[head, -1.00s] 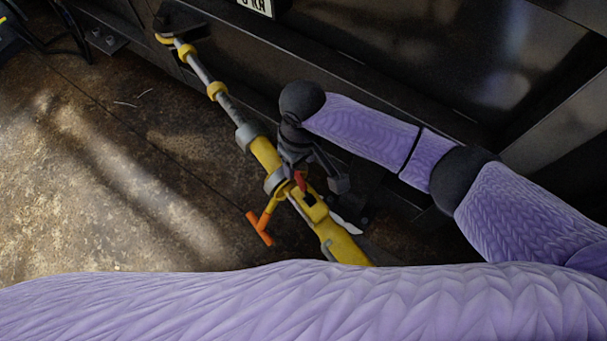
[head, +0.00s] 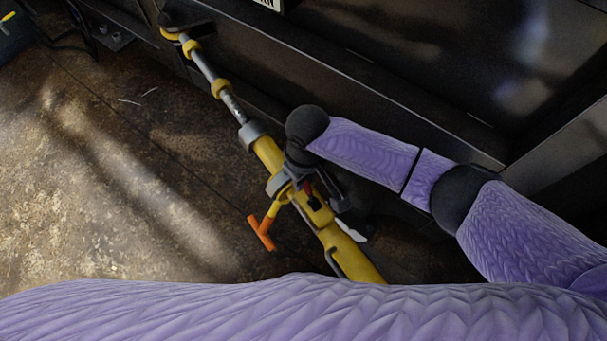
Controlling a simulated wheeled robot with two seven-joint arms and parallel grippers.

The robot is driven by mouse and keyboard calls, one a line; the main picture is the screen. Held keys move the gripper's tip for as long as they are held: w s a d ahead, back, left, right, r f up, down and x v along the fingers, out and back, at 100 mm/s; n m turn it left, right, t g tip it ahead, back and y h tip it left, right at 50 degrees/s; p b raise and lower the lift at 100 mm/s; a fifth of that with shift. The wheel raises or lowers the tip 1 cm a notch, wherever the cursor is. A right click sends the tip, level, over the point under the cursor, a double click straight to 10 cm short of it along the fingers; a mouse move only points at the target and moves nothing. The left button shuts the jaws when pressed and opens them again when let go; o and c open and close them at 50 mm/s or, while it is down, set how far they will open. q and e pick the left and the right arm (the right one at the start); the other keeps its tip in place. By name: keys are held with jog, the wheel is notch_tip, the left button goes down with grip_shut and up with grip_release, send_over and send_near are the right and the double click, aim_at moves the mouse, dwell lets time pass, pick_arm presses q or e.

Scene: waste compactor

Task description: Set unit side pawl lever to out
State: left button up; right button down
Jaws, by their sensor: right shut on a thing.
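A yellow ratchet bar (head: 335,246) with grey collars runs diagonally from the upper left to the lower middle, along the dark machine. A small red lever (head: 307,188) shows on its middle, partly covered by my right gripper. My right gripper (head: 314,183) reaches down over the bar from the right and is shut on the red lever; its fingertips are dark and hard to make out. An orange T-handle (head: 262,233) sticks out on the bar's left side, apart from the gripper. My left gripper is not in view.
The dark machine wall (head: 400,60) rises behind the bar. A purple arm of mine crosses the bottom and hides the bar's lower end. The stained floor (head: 110,190) at left is clear. Dark cables (head: 75,25) lie at upper left.

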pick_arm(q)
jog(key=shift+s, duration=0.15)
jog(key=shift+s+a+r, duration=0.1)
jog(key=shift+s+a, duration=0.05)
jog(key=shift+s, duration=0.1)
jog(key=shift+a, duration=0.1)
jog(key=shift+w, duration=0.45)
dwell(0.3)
